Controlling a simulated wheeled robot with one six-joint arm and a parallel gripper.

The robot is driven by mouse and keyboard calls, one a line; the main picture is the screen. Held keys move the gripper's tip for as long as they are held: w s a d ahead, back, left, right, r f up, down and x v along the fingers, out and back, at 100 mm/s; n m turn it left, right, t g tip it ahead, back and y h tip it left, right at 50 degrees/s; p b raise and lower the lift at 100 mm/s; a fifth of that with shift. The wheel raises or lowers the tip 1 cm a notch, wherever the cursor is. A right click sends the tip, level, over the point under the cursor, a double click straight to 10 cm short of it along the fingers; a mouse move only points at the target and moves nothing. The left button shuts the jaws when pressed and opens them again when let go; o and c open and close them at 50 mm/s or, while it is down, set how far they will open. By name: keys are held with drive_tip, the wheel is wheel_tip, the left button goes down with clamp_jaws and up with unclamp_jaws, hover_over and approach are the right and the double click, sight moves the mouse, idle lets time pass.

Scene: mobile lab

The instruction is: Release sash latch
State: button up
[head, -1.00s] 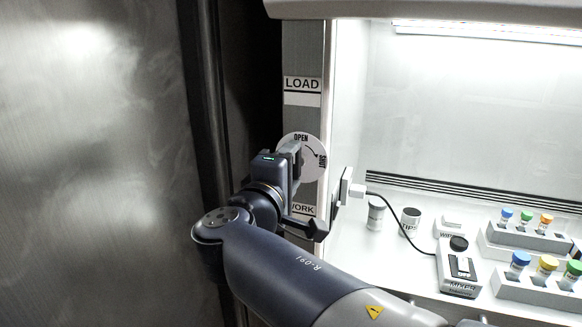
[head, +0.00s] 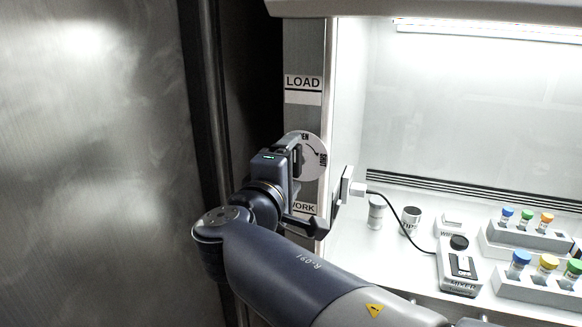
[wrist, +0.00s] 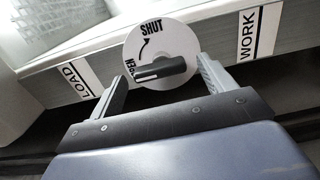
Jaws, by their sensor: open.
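The sash latch is a white round dial (wrist: 152,50) marked OPEN and SHUT with a curved arrow, and a black bar handle (wrist: 160,70) with a white line lies across it. In the wrist view the line's end is by the word OPEN. In the head view the dial (head: 315,154) is on the cabinet's left post, its left part and handle hidden behind my gripper. My gripper (wrist: 160,88) is open and empty. Its two fingers are apart, one on each side of the handle, with their tips near the dial's lower edge; I cannot tell whether they touch it.
The post (head: 304,115) carries LOAD and WORK labels above and below the dial. A plug (head: 347,187) with a black cable sticks out right of my gripper. Inside the cabinet stand a boxy device (head: 460,270) and tube racks (head: 535,236). A dark vertical pipe (head: 209,100) stands left.

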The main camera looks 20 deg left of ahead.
drive_tip(key=s+b, duration=0.1)
drive_tip(key=s, duration=0.9)
drive_tip(key=shift+s+a, duration=0.4)
drive_tip(key=w+p, duration=0.1)
drive_tip(key=w, duration=0.9)
drive_tip(key=shift+w+d, duration=0.4)
